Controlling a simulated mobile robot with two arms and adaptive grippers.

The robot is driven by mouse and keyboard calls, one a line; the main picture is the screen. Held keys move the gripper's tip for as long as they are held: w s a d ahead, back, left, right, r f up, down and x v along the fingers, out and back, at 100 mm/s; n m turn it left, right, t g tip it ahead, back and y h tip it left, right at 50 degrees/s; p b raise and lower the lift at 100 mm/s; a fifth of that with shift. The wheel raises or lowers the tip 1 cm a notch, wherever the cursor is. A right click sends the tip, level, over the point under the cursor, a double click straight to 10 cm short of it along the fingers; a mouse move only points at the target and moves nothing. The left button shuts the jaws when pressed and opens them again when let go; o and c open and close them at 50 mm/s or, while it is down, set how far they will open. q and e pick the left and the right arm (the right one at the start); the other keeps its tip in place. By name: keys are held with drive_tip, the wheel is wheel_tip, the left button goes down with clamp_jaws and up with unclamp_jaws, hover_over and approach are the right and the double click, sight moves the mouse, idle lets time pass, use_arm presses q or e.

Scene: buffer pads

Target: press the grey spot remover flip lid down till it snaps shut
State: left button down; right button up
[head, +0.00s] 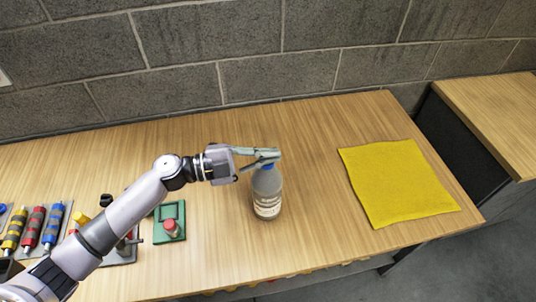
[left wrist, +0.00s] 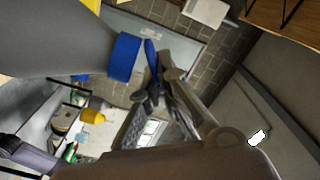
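The spot remover is a grey bottle (head: 267,197) with a pale label and a blue cap, upright on the table. In the left wrist view the grey bottle (left wrist: 55,48) lies across the upper left, with its blue cap (left wrist: 125,57) pointing right. A narrow blue piece (left wrist: 150,52), apparently the raised flip lid, stands just off the cap. My right gripper is not seen.
A yellow mat (head: 397,182) lies to the right on the wooden table (head: 315,225). A green tray (head: 170,238) with a red-topped item and several striped cylinders (head: 33,228) are at the left. A block wall stands behind. The table between bottle and mat is clear.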

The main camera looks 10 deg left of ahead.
use_arm(q)
drive_tip(key=shift+f, duration=0.15)
drive_tip(key=c, duration=1.8)
unclamp_jaws()
drive_tip(key=shift+a, duration=0.1)
drive_tip(key=v, duration=1.2)
drive_tip(key=shift+s, duration=0.1)
drive_tip(key=shift+c, duration=0.2)
